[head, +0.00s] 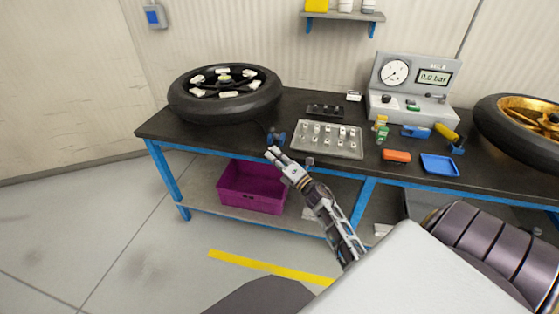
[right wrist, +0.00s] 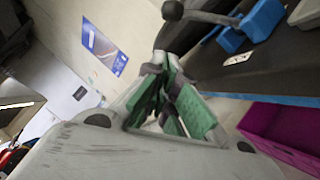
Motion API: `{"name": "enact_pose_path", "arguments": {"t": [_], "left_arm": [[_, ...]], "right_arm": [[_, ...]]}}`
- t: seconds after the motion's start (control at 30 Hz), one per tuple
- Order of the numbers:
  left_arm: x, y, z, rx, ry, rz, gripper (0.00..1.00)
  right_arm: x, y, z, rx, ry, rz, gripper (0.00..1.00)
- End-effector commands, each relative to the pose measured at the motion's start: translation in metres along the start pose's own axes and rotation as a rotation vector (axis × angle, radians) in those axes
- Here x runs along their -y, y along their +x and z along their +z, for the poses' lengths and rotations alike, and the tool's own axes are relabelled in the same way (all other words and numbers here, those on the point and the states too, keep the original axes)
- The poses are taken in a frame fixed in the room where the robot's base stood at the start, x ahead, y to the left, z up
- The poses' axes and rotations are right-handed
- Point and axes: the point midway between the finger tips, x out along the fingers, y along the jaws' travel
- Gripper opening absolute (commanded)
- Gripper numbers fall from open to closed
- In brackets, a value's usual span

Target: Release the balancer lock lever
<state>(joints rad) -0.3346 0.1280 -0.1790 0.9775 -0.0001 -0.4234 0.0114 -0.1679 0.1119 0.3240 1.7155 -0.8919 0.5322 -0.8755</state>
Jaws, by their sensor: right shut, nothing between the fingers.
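The black wheel (head: 225,95) lies flat at the left of the bench. In front of it, near the bench's front edge, is a small blue fitting (head: 276,138) with a dark lever. In the right wrist view the lever's dark ball knob (right wrist: 173,10) shows at the top, with the blue fitting (right wrist: 262,20) to its right. My right gripper (head: 272,153) is shut and empty just in front of the bench edge, close below the fitting. Its green-padded fingers (right wrist: 165,95) are apart from the knob. My left gripper is out of view.
The bench (head: 150,131) has blue legs and a lower shelf with a purple bin (head: 252,190). A grey tray of small parts (head: 327,140) sits right of the lever. A gauge unit (head: 414,88) and a gold-rimmed wheel (head: 520,125) stand farther right.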

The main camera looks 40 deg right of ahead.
Motion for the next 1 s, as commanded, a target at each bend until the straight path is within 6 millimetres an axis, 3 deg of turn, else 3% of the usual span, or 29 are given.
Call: {"name": "enact_pose_path", "arguments": {"t": [0.4, 0.6, 1.0], "left_arm": [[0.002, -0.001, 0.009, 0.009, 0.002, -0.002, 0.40], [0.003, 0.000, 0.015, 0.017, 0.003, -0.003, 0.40], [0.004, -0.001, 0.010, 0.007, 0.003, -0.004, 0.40]], "right_arm": [[-0.001, 0.032, 0.023, -0.001, -0.003, 0.001, 0.00], [0.000, 0.037, 0.028, 0.000, -0.001, 0.000, 0.00], [0.000, 0.038, 0.029, 0.000, -0.001, -0.001, 0.00]]}}
